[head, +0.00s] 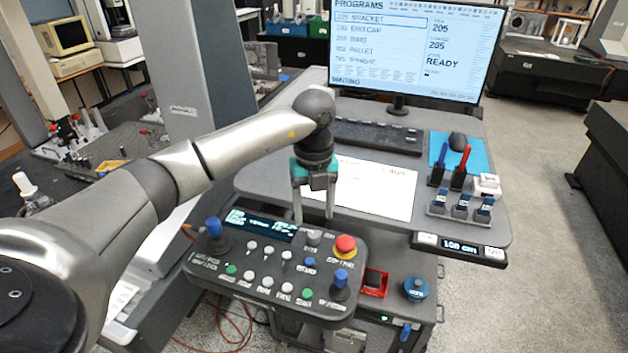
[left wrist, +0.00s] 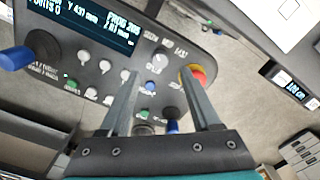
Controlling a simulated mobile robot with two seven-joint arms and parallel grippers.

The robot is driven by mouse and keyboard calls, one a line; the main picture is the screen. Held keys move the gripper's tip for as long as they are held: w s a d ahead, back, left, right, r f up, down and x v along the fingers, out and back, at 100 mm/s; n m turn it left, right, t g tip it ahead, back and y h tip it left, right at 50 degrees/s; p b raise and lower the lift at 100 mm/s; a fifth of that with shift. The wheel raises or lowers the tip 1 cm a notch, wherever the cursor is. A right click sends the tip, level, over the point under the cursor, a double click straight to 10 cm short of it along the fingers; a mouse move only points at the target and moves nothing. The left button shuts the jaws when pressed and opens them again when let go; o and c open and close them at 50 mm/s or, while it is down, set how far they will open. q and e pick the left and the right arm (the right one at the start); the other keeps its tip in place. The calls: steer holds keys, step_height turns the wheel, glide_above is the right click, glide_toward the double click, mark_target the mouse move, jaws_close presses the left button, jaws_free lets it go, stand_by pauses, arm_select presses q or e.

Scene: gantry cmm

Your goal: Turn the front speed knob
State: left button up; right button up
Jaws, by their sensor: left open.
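The control panel (head: 235,283) stands at the front of the desk; it fills the upper left of the left wrist view (left wrist: 55,70). A small grey knob (head: 313,237) sits near its back right corner, left of a red and yellow stop button (head: 345,246). In the left wrist view the knob (left wrist: 158,63) shows between and beyond the fingertips, with the stop button (left wrist: 194,76) by the right finger. My right gripper is out of view.
The panel also carries blue-topped joysticks (head: 212,228) (head: 340,280), several small white, green and blue buttons, and a display (head: 262,225). Behind are a paper sheet (head: 375,188), a keyboard (head: 375,135) and a monitor (head: 415,45). A red tray (head: 374,284) lies right of the panel.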

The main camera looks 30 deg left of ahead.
mark_target(314, 235)
arm_select(q)
step_height(314, 235, up, 10)
steer(key=b, duration=0.1)
steer(key=shift+f, duration=0.2)
stand_by(0.4)
